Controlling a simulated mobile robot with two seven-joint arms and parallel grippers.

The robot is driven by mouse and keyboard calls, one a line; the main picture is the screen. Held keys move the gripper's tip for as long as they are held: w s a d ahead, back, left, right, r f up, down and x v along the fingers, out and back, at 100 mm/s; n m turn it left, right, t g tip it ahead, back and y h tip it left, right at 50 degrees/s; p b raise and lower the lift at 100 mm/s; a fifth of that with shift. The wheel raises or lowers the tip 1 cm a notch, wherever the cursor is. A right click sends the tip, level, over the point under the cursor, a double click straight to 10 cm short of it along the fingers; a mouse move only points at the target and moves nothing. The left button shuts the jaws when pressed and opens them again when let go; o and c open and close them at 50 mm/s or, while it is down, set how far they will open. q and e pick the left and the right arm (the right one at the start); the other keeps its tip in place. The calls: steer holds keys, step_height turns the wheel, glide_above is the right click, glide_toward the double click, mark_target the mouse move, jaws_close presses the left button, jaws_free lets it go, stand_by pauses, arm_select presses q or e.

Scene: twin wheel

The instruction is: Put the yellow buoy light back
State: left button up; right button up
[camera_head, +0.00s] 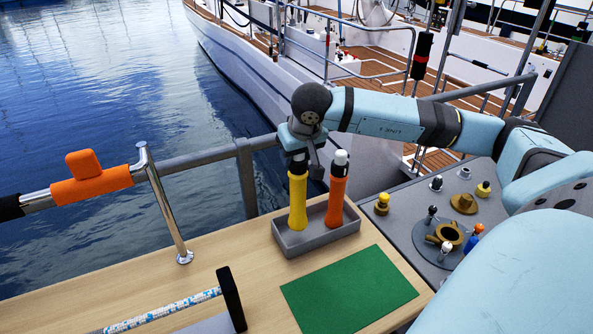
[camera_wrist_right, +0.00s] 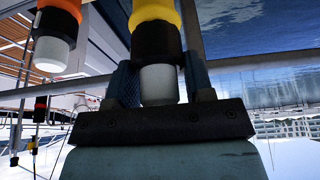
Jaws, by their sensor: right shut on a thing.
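The yellow buoy light (camera_head: 298,202) stands upright in the grey tray (camera_head: 318,241), at its left side. My right gripper (camera_head: 300,158) comes down from above and is shut on the top of the yellow light. In the right wrist view the yellow light (camera_wrist_right: 154,40) shows its black collar and white lens between the fingers of my right gripper (camera_wrist_right: 158,85). The tray wall hides the yellow light's lower end, so I cannot tell whether it touches the tray floor. My left gripper is not in view.
An orange light (camera_head: 336,202) with a white top stands in the tray just right of the yellow one. A green mat (camera_head: 348,290) lies in front. A metal rail (camera_head: 166,200) with an orange wrap is at left. A grey panel (camera_head: 420,225) with fittings is at right.

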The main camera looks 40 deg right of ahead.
mark_target(297, 171)
step_height(297, 171, down, 5)
steer(key=shift+f, duration=0.2)
steer(key=o, duration=1.1)
steer(key=shift+o, duration=0.2)
steer(key=shift+r, duration=0.1)
steer(key=shift+r, duration=0.3)
steer(key=v, duration=1.1)
steer(key=shift+s+r, duration=0.25)
steer(key=shift+r, duration=0.05)
